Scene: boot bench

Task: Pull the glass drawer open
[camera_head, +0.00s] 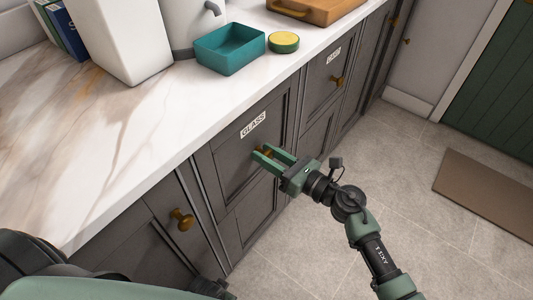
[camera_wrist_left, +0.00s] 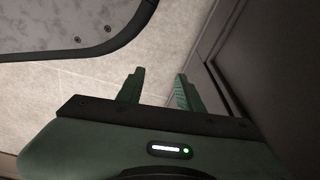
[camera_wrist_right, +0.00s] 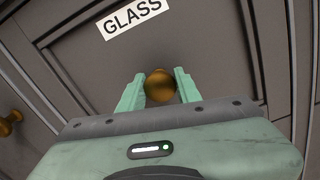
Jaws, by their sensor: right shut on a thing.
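The glass drawer (camera_head: 232,163) is a dark grey front with a white GLASS label (camera_head: 253,125), which also shows in the right wrist view (camera_wrist_right: 132,17). It looks flush with the cabinet. My right gripper (camera_head: 264,158) is at its round brass knob (camera_wrist_right: 160,86). In the right wrist view the two green fingers (camera_wrist_right: 160,92) stand on either side of the knob and are shut on it. My left gripper (camera_wrist_left: 160,88) shows in the left wrist view with its fingers apart and nothing between them. It points at the floor beside a dark cabinet face.
A marble counter (camera_head: 110,135) runs above the drawers, with a teal bin (camera_head: 230,50), a yellow-topped round tin (camera_head: 283,42) and a wooden tray (camera_head: 310,12). Another knob (camera_head: 181,219) juts out nearer me. The tiled floor (camera_head: 385,140) before the cabinets is clear; a brown mat (camera_head: 490,190) lies right.

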